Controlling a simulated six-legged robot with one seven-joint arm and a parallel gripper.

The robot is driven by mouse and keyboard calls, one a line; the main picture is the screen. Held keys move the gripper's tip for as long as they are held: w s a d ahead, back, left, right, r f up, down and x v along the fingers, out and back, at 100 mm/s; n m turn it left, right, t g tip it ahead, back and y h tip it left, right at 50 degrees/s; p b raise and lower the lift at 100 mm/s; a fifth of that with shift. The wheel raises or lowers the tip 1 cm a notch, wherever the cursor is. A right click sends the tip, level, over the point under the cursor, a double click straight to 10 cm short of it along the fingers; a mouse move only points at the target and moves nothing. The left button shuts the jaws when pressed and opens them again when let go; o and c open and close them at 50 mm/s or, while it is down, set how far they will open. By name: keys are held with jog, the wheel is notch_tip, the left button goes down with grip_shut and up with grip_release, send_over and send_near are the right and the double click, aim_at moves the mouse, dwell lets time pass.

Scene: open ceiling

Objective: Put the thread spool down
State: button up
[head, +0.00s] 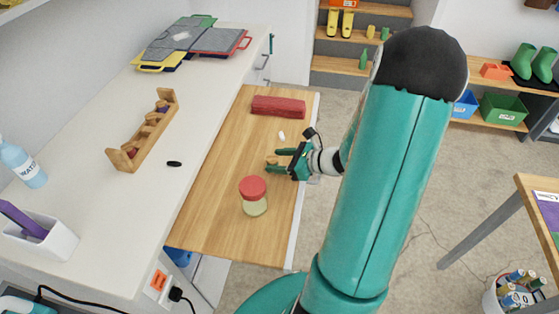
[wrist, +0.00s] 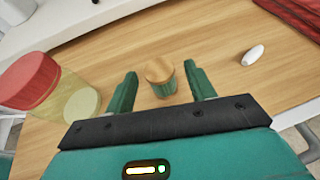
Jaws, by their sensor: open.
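The thread spool (wrist: 160,78) has a wooden top and a green-teal side. In the wrist view it stands upright on the wooden surface (wrist: 130,55), between the two fingers. My gripper (wrist: 160,90) is open around the spool, with a visible gap on both sides. In the head view my gripper (head: 278,164) is low over the wooden board (head: 215,190), and the spool is small and partly covered by the fingers there.
A clear jar with a red lid (head: 253,189) stands near the gripper. A small white object (head: 281,135) and a red block-like case (head: 278,106) lie on the board's far part. A white counter (head: 130,195) with a wooden rack (head: 148,135) is at left.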

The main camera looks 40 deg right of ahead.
jog(key=v, duration=1.2)
jog(key=a+r+n+g, duration=0.2)
jog(key=a+n, duration=0.2)
jog(key=a, duration=0.1)
jog(key=a+r+n+g, duration=0.2)
jog(key=a+n+g, duration=0.1)
jog(key=a+n, duration=0.2)
jog(key=a+r+n+g, duration=0.2)
jog(key=a+n+g, duration=0.1)
jog(key=a+n, duration=0.2)
jog(key=shift+w+a+r, duration=0.2)
jog(key=shift+a, duration=0.3)
jog(key=shift+w+a+r, duration=0.2)
jog(key=shift+a, duration=0.35)
jog(key=s+a+r+n+t+h, duration=0.1)
jog(key=s+a+r+n+h, duration=0.3)
jog(key=a+r+n, duration=0.5)
jog(key=shift+r+n+t+h, duration=0.45)
jog(key=shift+n+h, duration=0.95)
jog(key=shift+n, duration=2.1)
jog(key=shift+s+a, duration=0.15)
jog(key=shift+s, duration=0.05)
